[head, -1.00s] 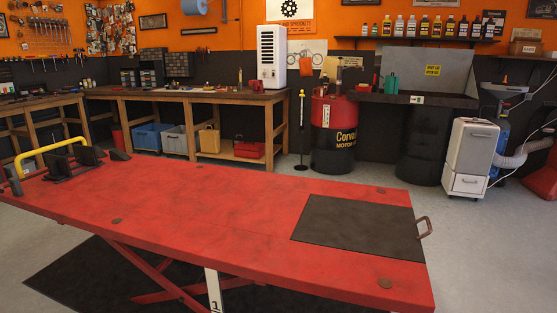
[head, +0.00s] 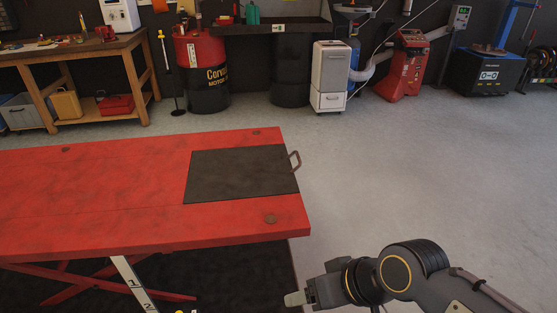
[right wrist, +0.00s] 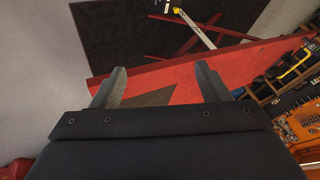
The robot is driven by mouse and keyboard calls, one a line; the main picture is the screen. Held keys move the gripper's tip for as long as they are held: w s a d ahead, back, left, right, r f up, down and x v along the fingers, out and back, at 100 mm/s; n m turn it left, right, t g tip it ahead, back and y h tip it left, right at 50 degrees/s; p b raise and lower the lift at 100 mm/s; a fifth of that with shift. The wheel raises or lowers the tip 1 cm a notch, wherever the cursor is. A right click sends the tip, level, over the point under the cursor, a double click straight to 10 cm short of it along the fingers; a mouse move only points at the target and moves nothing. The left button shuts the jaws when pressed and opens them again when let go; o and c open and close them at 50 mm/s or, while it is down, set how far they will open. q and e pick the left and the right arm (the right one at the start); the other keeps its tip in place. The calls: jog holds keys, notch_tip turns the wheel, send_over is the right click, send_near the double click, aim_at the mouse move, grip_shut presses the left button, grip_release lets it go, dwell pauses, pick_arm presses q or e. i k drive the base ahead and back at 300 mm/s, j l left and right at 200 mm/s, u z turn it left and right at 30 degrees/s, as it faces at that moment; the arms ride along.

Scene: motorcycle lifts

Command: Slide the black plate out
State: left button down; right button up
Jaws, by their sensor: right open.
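The black plate (head: 240,173) lies flat in the top of the red lift table (head: 90,195), at its right end. My right gripper (head: 296,298) is low in the head view, in front of the table's near right corner and apart from the plate. In the right wrist view my right gripper (right wrist: 159,86) has its two fingers spread with nothing between them. The red table (right wrist: 240,62) shows beyond the fingers. My left gripper is in no view.
The grey floor (head: 420,190) right of the lift is clear. A white cabinet (head: 331,75), a red machine (head: 404,68) and a black-and-red drum (head: 203,72) stand along the back. A wooden workbench (head: 75,60) is at the back left.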

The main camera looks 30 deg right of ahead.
aim_at(217, 175)
jog(key=i+l, duration=0.35)
jog(key=l, duration=0.15)
jog(key=i+l, duration=0.35)
jog(key=l, duration=0.2)
jog(key=i+l, duration=0.75)
jog(key=l, duration=0.25)
jog(key=l+z, duration=0.05)
